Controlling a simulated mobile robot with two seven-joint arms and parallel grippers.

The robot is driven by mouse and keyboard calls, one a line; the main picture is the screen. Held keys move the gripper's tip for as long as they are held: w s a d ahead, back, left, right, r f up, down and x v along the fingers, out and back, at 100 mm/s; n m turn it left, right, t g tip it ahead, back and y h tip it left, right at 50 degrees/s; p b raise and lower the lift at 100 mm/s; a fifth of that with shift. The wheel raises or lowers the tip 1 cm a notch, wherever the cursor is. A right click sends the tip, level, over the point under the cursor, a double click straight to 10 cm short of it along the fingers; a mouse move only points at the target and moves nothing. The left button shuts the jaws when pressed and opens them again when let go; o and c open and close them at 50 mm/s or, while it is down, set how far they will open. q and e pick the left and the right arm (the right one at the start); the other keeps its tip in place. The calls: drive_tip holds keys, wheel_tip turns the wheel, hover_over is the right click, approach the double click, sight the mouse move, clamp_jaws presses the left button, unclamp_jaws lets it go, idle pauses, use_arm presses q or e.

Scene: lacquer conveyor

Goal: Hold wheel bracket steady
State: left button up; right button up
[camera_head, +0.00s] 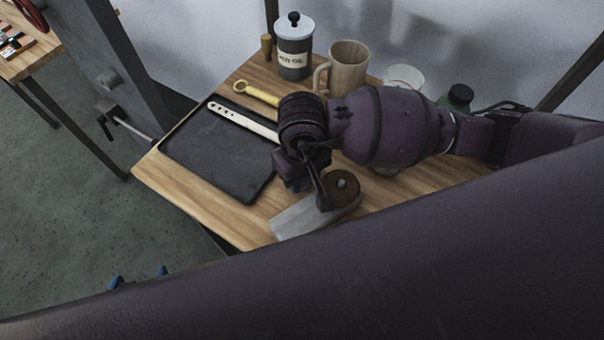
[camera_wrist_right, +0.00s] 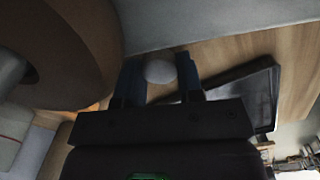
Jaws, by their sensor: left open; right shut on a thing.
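The wheel bracket, a grey plate (camera_head: 298,217) with a brown wheel (camera_head: 342,186), rests at the front edge of the wooden table. My right gripper (camera_head: 305,188) reaches down beside it, partly hidden by its own wrist. In the right wrist view its blue fingers (camera_wrist_right: 159,85) are closed around a pale rounded part (camera_wrist_right: 160,71), seemingly of the bracket. The brown wheel (camera_wrist_right: 75,45) is close on the left there, and the grey plate (camera_wrist_right: 200,22) spans the top. My left gripper (camera_head: 138,278) is open and empty, low on the left; only its blue fingertips show past my arm.
A black tray (camera_head: 215,160) with a pale slotted strip (camera_head: 243,121) lies left of my right gripper. A yellow wrench (camera_head: 256,93), canister (camera_head: 294,55), wooden mug (camera_head: 347,68), white cup (camera_head: 404,76) and green bottle (camera_head: 459,97) stand or lie behind. A grey post (camera_head: 125,75) stands left.

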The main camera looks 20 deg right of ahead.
drive_tip(key=shift+f, duration=0.25)
drive_tip(key=o, duration=1)
wheel_tip(320, 180, up, 12)
drive_tip(key=shift+r, duration=0.15)
idle(0.3)
